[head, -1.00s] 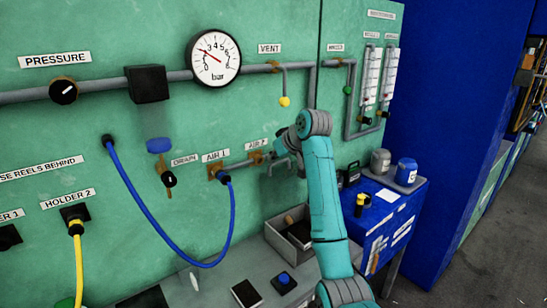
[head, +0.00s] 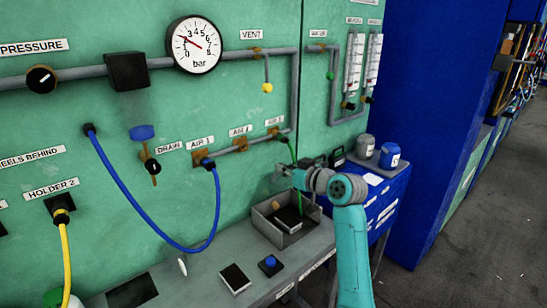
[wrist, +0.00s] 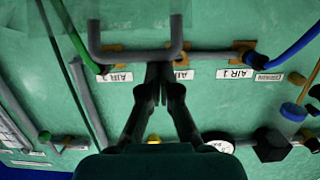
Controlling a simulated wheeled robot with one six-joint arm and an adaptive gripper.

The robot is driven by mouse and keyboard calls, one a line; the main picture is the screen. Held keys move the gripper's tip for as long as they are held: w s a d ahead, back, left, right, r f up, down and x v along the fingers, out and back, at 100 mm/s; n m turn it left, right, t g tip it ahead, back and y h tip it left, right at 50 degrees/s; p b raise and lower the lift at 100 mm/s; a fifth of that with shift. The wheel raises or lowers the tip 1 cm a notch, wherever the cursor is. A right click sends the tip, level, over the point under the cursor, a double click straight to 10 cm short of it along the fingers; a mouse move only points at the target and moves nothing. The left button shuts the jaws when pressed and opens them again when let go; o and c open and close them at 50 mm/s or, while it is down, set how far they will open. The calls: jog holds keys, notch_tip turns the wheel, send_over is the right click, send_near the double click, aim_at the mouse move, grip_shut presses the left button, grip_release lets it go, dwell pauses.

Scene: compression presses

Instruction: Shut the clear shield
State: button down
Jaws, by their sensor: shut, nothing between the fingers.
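My gripper (wrist: 158,72) is shut and empty in the wrist view, its fingertips pointing at the green panel. Right at the tips is a grey U-shaped bar (wrist: 135,54), which looks like a handle. A faint see-through sheet (wrist: 135,12), likely the clear shield, shows around the bar in front of the panel. Its edges are hard to make out, and I cannot tell whether the fingertips touch the bar. In the head view my gripper (head: 284,173) is small, low in front of the panel below the AIR outlets; the shield is not clear there.
A green hose (head: 293,152) hangs from the rightmost AIR outlet, close to my gripper. A blue hose (head: 218,210) loops from the AIR 1 outlet. A grey open bin (head: 270,228) stands on the bench below. Blue and grey canisters (head: 389,155) stand at right.

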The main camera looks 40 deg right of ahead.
jog(key=s+f+t, duration=0.1)
jog(key=s+f, duration=0.2)
jog(key=f, duration=0.4)
jog(key=s+f+t, duration=0.1)
jog(key=s+f, duration=0.3)
jog(key=f, duration=0.4)
jog(key=s+f, duration=0.4)
jog(key=f, duration=0.3)
jog(key=shift+d+f+t, duration=0.2)
jog(key=shift+t, duration=0.2)
jog(key=shift+a+f, duration=0.2)
jog(key=shift+f, duration=1.05)
jog(key=shift+s+f, duration=0.1)
jog(key=shift+s, duration=0.35)
jog(key=s+r, duration=0.1)
jog(key=s, duration=1)
jog(key=shift+d+r, duration=0.4)
